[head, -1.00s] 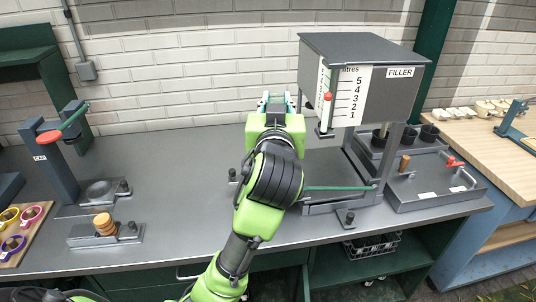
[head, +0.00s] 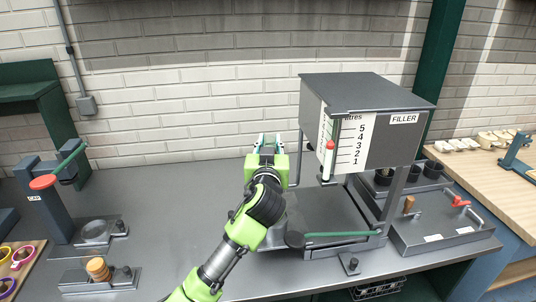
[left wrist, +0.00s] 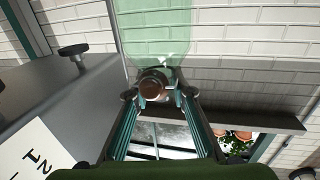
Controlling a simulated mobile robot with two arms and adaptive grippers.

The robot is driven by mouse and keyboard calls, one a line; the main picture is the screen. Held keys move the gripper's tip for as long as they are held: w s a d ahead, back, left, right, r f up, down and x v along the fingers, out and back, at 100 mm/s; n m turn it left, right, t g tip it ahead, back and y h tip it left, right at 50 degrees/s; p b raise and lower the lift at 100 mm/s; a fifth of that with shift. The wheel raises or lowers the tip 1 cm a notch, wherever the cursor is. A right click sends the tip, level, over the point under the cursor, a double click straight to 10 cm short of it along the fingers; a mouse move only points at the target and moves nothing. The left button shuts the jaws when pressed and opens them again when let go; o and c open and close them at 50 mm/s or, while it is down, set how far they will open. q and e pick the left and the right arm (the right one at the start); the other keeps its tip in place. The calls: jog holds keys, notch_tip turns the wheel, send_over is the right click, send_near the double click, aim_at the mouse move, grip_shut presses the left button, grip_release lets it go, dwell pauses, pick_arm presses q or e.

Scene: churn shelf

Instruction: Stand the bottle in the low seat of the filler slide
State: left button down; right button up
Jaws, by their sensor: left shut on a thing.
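My left gripper (head: 268,148) is just left of the filler (head: 402,145), above the bench. Its fingers (left wrist: 153,98) are shut around the brown cap or neck end of a translucent green bottle (left wrist: 155,35) in the left wrist view. In the head view the gripper and arm hide the bottle. The filler slide (head: 330,212) lies under the filler box, with a green bar (head: 345,234) along its front. My right gripper is not in view.
The filler's scale panel with a red marker (head: 330,145) stands close right of the gripper. A capping stand (head: 52,205) and a small fixture with a wooden knob (head: 98,268) are at left. A grey tray with a red valve (head: 460,202) is at right. The bench between is clear.

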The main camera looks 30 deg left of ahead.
pick_arm(q)
jog(key=f, duration=0.1)
jog(key=w+a+f, duration=0.1)
jog(key=w+f, duration=0.1)
jog(key=shift+a, duration=0.25)
notch_tip(320, 180, down, 3)
jog(key=shift+w+a+f+p, duration=0.1)
jog(key=shift+p, duration=0.8)
jog(key=c, duration=2.2)
grip_release()
jog(key=shift+f, duration=0.25)
jog(key=o, duration=0.5)
jog(key=shift+r, duration=0.1)
